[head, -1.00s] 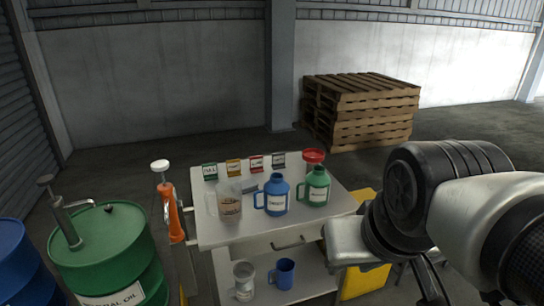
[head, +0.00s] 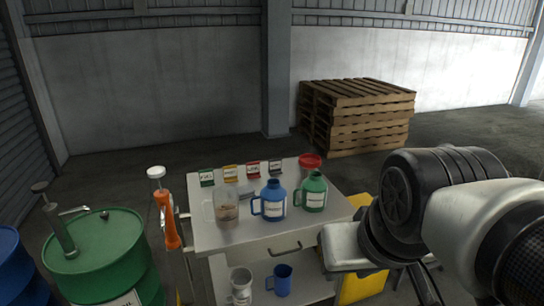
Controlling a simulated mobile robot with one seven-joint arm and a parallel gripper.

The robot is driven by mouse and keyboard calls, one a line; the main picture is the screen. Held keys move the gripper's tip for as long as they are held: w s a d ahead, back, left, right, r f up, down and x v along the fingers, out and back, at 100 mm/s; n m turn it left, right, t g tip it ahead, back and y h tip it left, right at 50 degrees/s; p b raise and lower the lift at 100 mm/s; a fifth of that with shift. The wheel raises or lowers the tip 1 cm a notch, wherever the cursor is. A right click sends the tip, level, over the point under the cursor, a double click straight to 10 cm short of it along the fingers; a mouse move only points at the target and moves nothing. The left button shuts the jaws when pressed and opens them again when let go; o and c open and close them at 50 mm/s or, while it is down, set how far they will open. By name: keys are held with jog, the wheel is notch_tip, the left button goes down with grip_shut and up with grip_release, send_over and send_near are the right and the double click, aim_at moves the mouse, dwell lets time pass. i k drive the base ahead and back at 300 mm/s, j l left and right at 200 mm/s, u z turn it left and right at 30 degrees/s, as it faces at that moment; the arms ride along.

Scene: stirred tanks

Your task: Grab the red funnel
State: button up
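The red funnel (head: 310,160) stands at the back right of the white cart's top (head: 215,240). Its wide red rim shows above and behind the green jug (head: 314,193), which hides most of its lower part. My arm comes in from the right side of the head view, to the right of the cart. My gripper's fingertips cannot be made out, so I cannot see whether it is open or shut.
Left of the green jug stand a blue jug (head: 273,199) and a clear jug (head: 227,206). Small labelled cards stand along the back edge. A grey mug (head: 240,286) and blue mug (head: 283,280) sit on the lower shelf. Green drum (head: 105,255) stands left; pallets (head: 357,115) stand behind.

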aim_at(308, 161)
jog(key=i+l+u, duration=0.25)
jog(key=i+l, duration=0.2)
jog(key=i, duration=0.15)
jog(key=i+l+u, duration=0.25)
jog(key=i+l, duration=0.3)
